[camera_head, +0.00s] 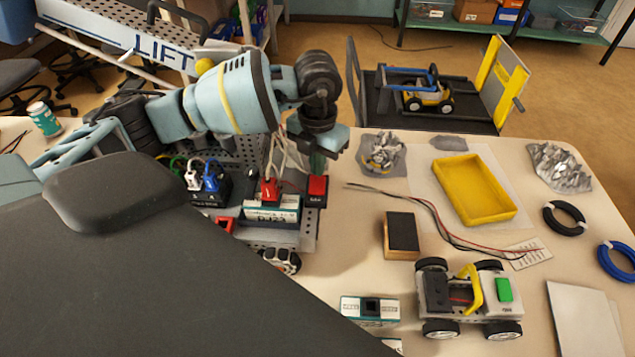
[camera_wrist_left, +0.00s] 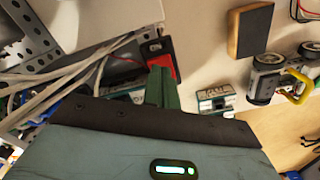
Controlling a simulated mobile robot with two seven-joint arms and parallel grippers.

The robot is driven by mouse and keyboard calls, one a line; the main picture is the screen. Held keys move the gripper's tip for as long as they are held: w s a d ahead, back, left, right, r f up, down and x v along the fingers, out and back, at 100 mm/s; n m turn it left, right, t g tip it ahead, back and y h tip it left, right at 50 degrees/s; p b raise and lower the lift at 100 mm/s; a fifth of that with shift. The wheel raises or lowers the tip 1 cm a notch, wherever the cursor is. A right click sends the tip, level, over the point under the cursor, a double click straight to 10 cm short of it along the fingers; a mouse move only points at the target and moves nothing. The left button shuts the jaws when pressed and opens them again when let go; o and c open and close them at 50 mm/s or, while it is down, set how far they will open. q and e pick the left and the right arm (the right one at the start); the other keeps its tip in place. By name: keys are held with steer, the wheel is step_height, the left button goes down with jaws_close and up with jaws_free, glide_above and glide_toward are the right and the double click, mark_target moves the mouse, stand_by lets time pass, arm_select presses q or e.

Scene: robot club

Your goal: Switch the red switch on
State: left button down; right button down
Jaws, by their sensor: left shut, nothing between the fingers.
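The red switch (camera_head: 317,188) sits in a black housing at the right edge of the perforated metal plate in the head view. It also shows in the left wrist view (camera_wrist_left: 161,65), partly covered by my fingers. My left gripper (camera_head: 318,163) is shut and empty, pointing down just behind the switch. In the left wrist view its green fingers (camera_wrist_left: 163,88) overlap the switch's lower edge. I cannot tell whether they touch it, nor whether the switch is on or off. My right gripper is not in view.
A red connector (camera_head: 268,190) and white cables stand left of the switch. A wood-and-black block (camera_head: 401,235), a small wheeled car (camera_head: 465,300) and a yellow tray (camera_head: 474,190) lie to the right. Clear table lies between the plate and the block.

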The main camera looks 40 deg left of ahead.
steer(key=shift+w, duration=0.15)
